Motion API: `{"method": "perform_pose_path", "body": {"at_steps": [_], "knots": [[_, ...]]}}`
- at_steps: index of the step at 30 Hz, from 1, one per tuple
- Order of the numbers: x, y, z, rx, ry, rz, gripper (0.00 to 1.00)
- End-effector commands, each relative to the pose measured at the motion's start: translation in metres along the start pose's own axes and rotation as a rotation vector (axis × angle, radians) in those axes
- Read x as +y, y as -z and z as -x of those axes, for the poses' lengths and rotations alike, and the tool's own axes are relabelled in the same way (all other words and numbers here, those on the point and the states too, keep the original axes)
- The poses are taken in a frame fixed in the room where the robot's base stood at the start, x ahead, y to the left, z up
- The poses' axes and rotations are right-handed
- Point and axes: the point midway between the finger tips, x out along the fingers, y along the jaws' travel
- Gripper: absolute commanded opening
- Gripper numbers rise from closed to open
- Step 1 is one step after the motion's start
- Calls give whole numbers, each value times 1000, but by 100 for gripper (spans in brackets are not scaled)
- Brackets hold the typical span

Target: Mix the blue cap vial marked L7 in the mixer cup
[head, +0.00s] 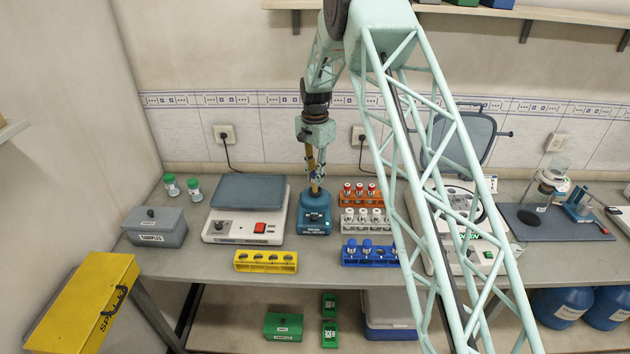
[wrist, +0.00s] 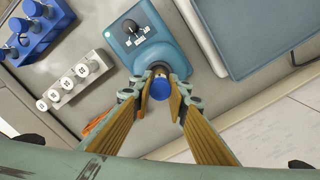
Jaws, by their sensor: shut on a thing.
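The mixer (head: 315,217) is a small blue unit with a dial, standing between the balance and the vial racks; it also shows in the wrist view (wrist: 165,45). My gripper (head: 316,184) points down over the mixer's top. In the wrist view my gripper (wrist: 160,88) is shut on a blue cap vial (wrist: 160,90), with the cap between the fingertips. The fingers hide the mixer cup, so I cannot tell how far the vial sits in it. The vial's mark is not readable. Other blue cap vials (head: 366,244) stand in the blue rack (head: 370,261).
White cap vials stand in a grey rack (head: 364,229), red cap vials in an orange rack (head: 361,202). A yellow rack (head: 265,267) is at the front. The balance (head: 243,232) is close on the mixer's left. The bench in front of the mixer is clear.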

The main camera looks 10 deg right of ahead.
Motion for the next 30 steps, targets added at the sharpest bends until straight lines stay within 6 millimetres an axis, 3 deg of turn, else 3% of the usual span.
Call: {"method": "perform_pose_path", "body": {"at_steps": [30], "knots": [[0, 0, 45, 0, 0, 0, 6]]}}
